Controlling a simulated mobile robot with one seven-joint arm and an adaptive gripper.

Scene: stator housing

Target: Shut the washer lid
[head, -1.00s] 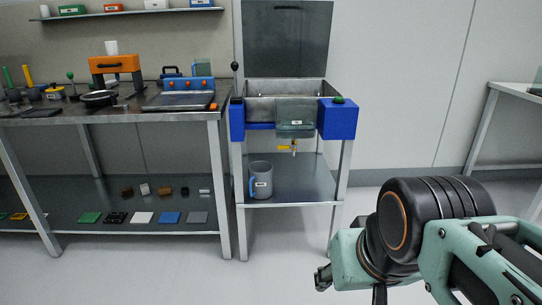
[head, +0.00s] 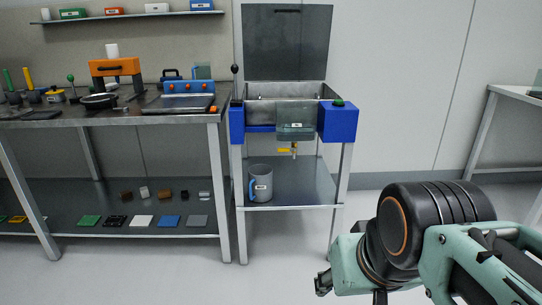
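The washer (head: 340,126) is a metal basin with blue side boxes on a steel stand, in the middle of the head view. Its lid (head: 287,45) is a grey metal panel that stands upright at the back, so the basin (head: 262,103) is open on top. My arm enters from the lower right, and my gripper (head: 322,283) shows at its left end, low in front of the washer and well apart from it. The fingers are small and dark in this view, and I cannot tell whether they are open or shut.
A workbench (head: 215,118) with tools stands left of the washer. A grey mug (head: 262,182) sits on the washer's lower shelf, below a yellow tap (head: 285,150). Another table (head: 512,88) is at the far right. The floor before the washer is clear.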

